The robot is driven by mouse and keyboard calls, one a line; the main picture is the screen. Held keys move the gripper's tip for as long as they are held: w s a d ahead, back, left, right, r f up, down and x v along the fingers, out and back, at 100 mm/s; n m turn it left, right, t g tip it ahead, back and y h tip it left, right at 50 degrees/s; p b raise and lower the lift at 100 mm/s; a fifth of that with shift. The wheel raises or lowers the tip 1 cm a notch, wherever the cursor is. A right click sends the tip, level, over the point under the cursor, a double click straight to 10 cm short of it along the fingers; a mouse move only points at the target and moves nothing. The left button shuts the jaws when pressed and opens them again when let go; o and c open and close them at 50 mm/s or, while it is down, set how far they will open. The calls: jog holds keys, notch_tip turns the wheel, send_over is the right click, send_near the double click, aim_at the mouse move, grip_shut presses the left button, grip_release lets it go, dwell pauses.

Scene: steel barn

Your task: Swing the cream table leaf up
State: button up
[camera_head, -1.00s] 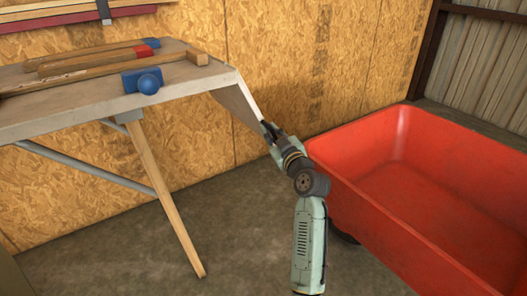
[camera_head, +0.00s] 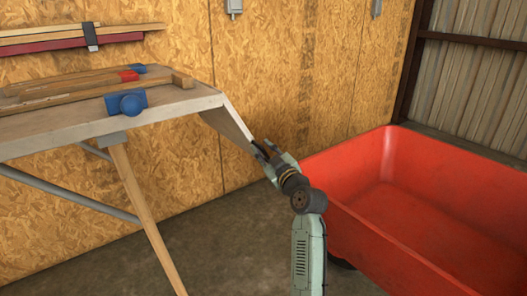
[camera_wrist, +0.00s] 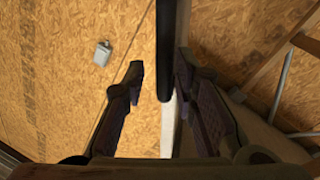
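The cream table leaf (camera_head: 228,122) hangs from the right end of the table (camera_head: 176,107) and slants down to the right. My gripper (camera_head: 259,149) is at the leaf's lower outer end, on the side towards the red tub. In the wrist view my gripper's fingers (camera_wrist: 160,65) stand apart, with a dark strip and the pale leaf edge (camera_wrist: 168,125) between them. The left finger shows a clear gap to the strip; the right finger is close beside it, and I cannot tell if it touches.
Wooden-handled tools and a blue-headed mallet (camera_head: 126,103) lie on the table top. A large red tub (camera_head: 440,240) stands right of my arm. A chipboard wall (camera_head: 280,70) is behind. Slanting table legs (camera_head: 146,215) reach the floor; bare floor (camera_head: 225,245) lies between them and my arm.

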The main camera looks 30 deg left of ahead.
jog(key=shift+o, duration=0.3)
jog(key=v, duration=0.7)
jog(key=shift+s+d, duration=0.15)
jog(key=shift+s, duration=0.05)
